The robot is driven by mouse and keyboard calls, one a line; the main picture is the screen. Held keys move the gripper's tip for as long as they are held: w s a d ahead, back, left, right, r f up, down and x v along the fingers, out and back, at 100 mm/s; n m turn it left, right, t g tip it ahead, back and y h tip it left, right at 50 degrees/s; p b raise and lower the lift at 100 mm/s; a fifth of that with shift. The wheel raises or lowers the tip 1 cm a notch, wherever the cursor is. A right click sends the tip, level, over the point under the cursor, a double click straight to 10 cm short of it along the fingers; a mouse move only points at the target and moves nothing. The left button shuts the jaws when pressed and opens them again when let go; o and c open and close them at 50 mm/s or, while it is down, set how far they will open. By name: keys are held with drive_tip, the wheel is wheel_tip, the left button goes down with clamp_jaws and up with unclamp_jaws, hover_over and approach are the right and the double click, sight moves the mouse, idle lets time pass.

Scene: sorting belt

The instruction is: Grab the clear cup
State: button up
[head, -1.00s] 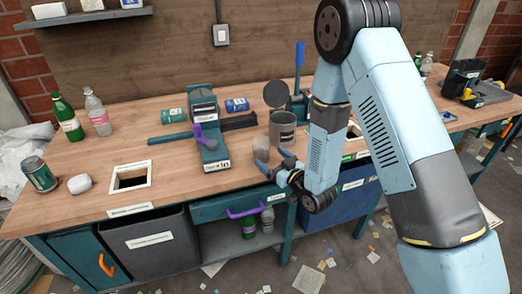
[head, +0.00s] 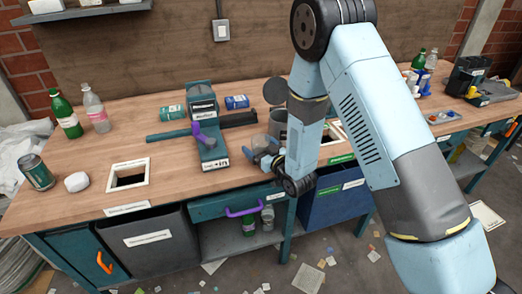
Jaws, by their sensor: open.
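My gripper (head: 266,152) is open near the front edge of the workbench, just right of the grey-teal press device. A grey cylindrical container (head: 277,124) stands just behind it, partly hidden by my arm. I cannot tell whether the gripper touches it. A clear bottle with a pink label (head: 97,112) stands at the back left of the bench.
The wooden bench (head: 110,145) holds a green bottle (head: 67,116), a dark green can (head: 37,172), a white lump (head: 76,182) and a white-framed opening (head: 144,163). The press device (head: 207,140) stands close left of my gripper. A blue bin (head: 335,205) is below.

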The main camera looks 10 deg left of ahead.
drive_tip(key=shift+s+a, duration=0.1)
drive_tip(key=shift+a, duration=0.05)
drive_tip(key=c, duration=1.1)
drive_tip(key=shift+o, duration=0.2)
drive_tip(key=shift+r, duration=0.2)
